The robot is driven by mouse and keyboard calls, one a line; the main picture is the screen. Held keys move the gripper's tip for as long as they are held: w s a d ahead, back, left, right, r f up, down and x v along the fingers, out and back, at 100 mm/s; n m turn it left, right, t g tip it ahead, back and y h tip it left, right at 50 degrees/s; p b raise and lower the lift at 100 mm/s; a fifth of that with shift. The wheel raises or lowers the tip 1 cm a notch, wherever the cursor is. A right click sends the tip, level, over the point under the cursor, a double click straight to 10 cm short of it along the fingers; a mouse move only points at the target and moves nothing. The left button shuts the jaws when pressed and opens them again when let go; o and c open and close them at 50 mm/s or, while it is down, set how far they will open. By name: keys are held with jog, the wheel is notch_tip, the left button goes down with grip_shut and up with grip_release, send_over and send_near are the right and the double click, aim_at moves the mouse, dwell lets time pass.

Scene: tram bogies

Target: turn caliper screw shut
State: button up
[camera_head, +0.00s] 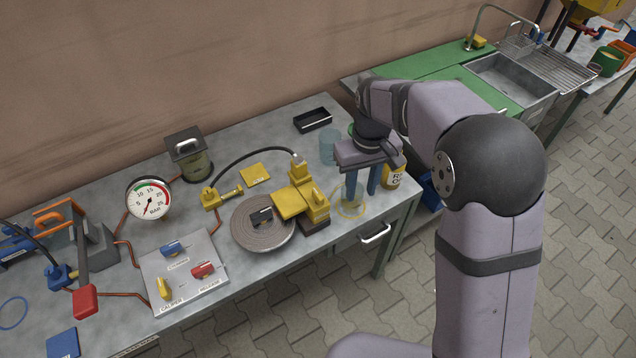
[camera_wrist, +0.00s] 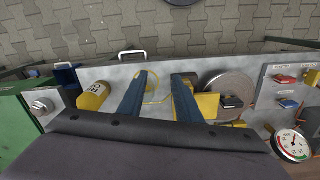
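A panel (camera_head: 190,275) at the front left of the table bears a yellow lever knob (camera_head: 163,287) whose label seems to read CALIPER, a red knob (camera_head: 203,270) and a blue knob (camera_head: 173,248). Right of it, a yellow caliper (camera_head: 308,203) sits at the edge of a grey brake disc (camera_head: 250,238); a black hose runs to a yellow fitting.
A pressure gauge (camera_head: 149,199) and a lidded canister (camera_head: 189,155) stand at the back left. A labelled yellow bottle (camera_head: 394,177) stands close right of my gripper. A black tray (camera_head: 312,120) lies behind. A red-ended lever (camera_head: 85,300) rises at far left.

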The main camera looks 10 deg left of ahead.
aim_at(318, 194)
jog(key=a+n, duration=0.1)
jog(key=a, duration=0.2)
jog(key=w+a+p, duration=0.1)
jog(key=a, duration=0.3)
jog(key=w+a+n, duration=0.1)
jog(key=a, duration=0.2)
jog(key=shift+w+a+n, duration=0.15)
jog(key=shift+a+n, duration=0.15)
jog(key=shift+a, duration=0.1)
jog(key=shift+f+p, duration=1.5)
jog(key=shift+f, duration=2.15)
grip_shut()
